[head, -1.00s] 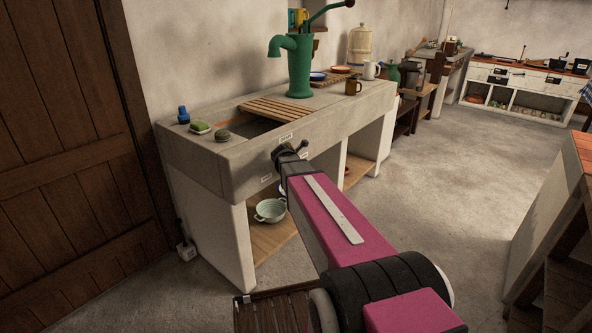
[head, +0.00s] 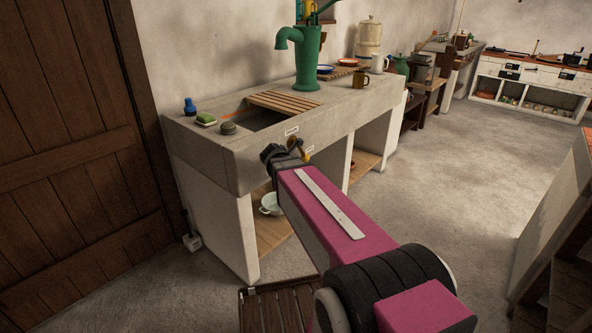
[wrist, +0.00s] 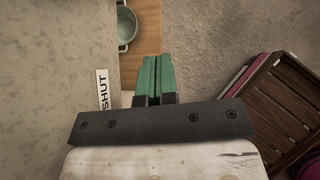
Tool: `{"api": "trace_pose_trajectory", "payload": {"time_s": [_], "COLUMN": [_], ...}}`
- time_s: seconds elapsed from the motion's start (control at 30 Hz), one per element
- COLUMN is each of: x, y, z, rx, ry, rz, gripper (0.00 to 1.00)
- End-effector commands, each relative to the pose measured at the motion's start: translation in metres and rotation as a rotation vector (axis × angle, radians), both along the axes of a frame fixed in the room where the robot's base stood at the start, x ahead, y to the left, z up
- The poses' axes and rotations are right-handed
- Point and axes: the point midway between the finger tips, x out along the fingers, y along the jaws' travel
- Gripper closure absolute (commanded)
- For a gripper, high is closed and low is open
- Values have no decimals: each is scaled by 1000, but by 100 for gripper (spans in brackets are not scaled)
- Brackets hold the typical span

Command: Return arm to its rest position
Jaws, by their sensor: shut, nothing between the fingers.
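My arm, pink with a pale strip, reaches from the lower right of the head view to the front of the stone sink (head: 225,165). Its dark wrist end stands before the sink front, and the fingers cannot be made out there. In the wrist view my gripper (wrist: 155,60) shows its green fingers pressed together with nothing between them. They point past the sink's front edge, over the lower shelf and floor. A white label reading SHUT (wrist: 102,90) is on the sink front, left of the fingers. A small brass-coloured piece (head: 297,148) shows beside my wrist in the head view.
A pale green pot (head: 270,204) stands on the wooden shelf under the sink. A green pump (head: 307,60) and a brown mug (head: 361,81) stand on top. A wooden door (head: 70,150) is at left, a counter (head: 560,210) at right.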

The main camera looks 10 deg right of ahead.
Motion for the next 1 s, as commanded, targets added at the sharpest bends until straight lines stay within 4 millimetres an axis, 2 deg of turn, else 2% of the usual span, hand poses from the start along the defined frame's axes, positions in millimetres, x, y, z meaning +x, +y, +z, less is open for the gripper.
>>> {"api": "trace_pose_trajectory", "payload": {"time_s": [0.2,0.67,0.87,1.0], "x": [-9,-15,-41,-67], "y": [9,7,-1,-5], "z": [7,2,-25,-50], "rx": [0,45,276,477], "ry": [-2,-11,-61,-105], "rz": [0,-51,-336,-637], "gripper": [100,100,100,100]}}
